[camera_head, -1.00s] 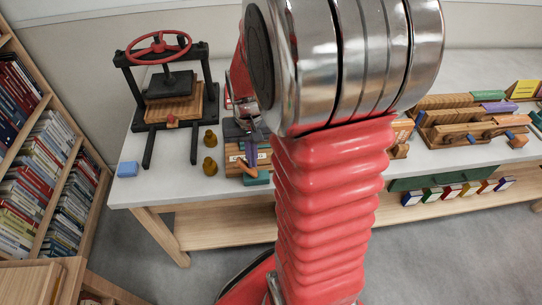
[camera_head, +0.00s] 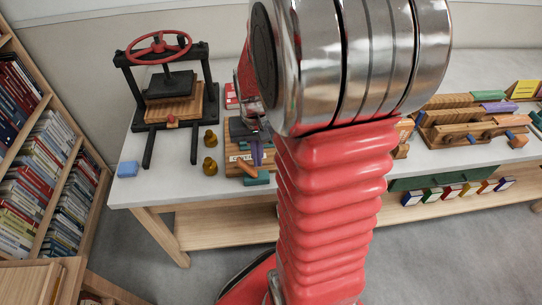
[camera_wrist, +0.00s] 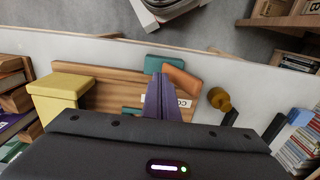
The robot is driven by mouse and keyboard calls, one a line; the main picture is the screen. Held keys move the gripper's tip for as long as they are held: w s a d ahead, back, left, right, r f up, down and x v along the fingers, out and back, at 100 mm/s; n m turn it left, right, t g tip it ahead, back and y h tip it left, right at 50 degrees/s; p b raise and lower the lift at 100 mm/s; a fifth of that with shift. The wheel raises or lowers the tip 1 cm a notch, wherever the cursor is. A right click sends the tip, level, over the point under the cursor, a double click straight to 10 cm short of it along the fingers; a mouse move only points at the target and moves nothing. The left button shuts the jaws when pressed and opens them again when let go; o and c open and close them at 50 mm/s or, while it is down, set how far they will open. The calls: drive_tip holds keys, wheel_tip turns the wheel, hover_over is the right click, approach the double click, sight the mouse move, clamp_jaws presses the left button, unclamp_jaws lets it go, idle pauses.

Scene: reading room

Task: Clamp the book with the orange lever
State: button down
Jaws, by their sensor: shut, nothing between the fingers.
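A wooden board (camera_head: 236,140) with a white label, partly readable, lies near the front edge of the white table. An orange lever (camera_head: 247,168) sits at its front, beside a teal block (camera_head: 257,179). The wrist view shows the lever (camera_wrist: 182,82) slanting from the teal block (camera_wrist: 167,65). My gripper (camera_head: 257,157) has its purple fingers closed together and empty, over the board close to the lever; contact is unclear. In the wrist view the fingers (camera_wrist: 165,92) hide part of the board and label. I cannot tell which piece is the book to be clamped.
A yellow block (camera_wrist: 60,92) stands at the board's left end in the wrist view. Two brass knobs (camera_head: 210,138) and a press with a red wheel (camera_head: 158,47) are left of the board. A blue block (camera_head: 128,169) lies at the table corner. Wooden fixtures (camera_head: 465,132) stand right.

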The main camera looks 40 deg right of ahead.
wheel_tip(320, 180, up, 10)
idle(1.2)
idle(0.4)
drive_tip(key=s+a+r+n+t, duration=0.2)
drive_tip(key=s+a+r+n, duration=0.1)
drive_tip(key=a, duration=0.6)
drive_tip(key=s+a+r+n+t, duration=0.3)
drive_tip(key=s+a+r, duration=0.1)
drive_tip(key=a, duration=0.5)
drive_tip(key=shift+s+n+t, duration=0.3)
drive_tip(key=shift+s+n, duration=0.1)
drive_tip(key=shift+s, duration=0.1)
drive_tip(key=shift+r, duration=0.1)
